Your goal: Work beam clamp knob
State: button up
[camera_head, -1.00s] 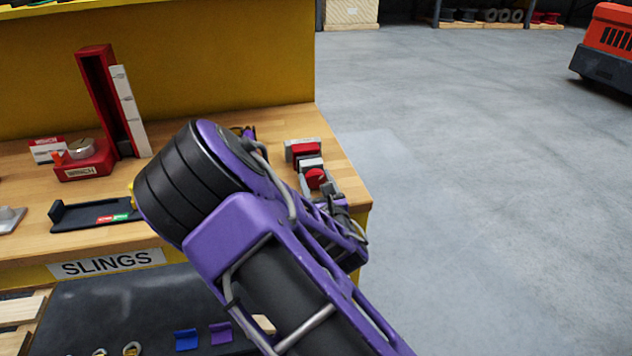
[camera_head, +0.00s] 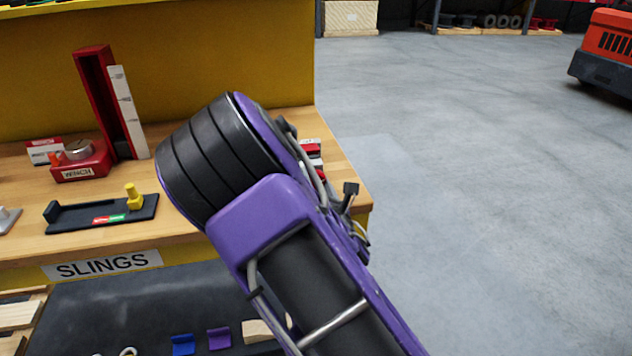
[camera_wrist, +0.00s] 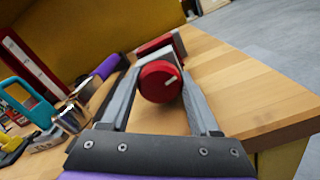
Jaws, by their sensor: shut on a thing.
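The clamp's red and grey body (camera_wrist: 163,46) is behind the knob, near the right end of the wooden bench.
The wooden bench top (camera_head: 60,222) holds a dark tray with a yellow peg (camera_head: 134,197), a red winch unit (camera_head: 80,161) and a tall red channel (camera_head: 105,105). A yellow panel (camera_head: 220,60) stands behind. In the wrist view a teal handle (camera_wrist: 30,100) lies at left.

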jog(key=shift+w+r, duration=0.1)
jog(key=shift+r, duration=0.05)
jog(key=o, duration=1.4)
jog(key=shift+c, duration=0.2)
